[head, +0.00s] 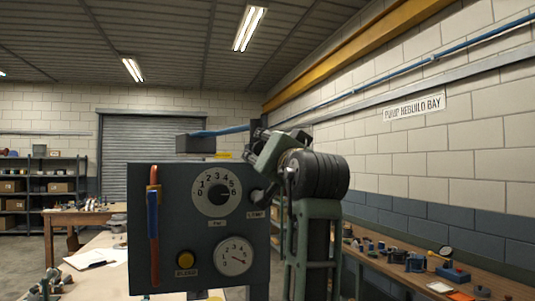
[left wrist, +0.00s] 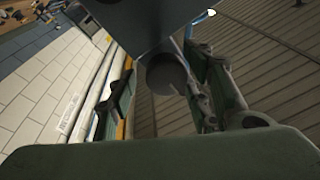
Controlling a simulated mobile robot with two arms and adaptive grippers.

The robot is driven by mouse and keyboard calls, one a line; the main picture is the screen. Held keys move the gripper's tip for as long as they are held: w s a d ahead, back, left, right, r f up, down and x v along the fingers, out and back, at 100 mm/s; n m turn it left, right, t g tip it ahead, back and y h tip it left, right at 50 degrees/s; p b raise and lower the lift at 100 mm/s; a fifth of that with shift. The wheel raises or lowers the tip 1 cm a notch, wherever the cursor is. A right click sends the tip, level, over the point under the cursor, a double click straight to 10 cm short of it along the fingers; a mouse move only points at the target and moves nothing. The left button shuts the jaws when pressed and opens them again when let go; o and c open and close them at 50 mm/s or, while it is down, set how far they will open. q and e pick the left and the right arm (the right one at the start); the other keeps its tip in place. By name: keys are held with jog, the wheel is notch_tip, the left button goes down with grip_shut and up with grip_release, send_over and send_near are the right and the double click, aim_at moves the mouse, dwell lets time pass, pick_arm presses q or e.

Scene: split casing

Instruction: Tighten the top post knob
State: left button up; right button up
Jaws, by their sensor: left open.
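A dark round knob (left wrist: 166,74) shows in the left wrist view, beside a flat dark grey plate (left wrist: 140,22). My left gripper (head: 260,142) is open at the upper right corner of the grey panel (head: 150,235) in the head view. In the left wrist view its two fingers stand on either side of the knob, with gaps visible. I cannot tell how deep the knob sits between them. In the head view my gripper and arm cover the panel's right edge, and the knob is not clear there. My right gripper is not in view.
A workbench with small parts (head: 415,262) runs along the right wall.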

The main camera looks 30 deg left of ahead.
pick_arm(q)
jog(key=v, duration=1.2)
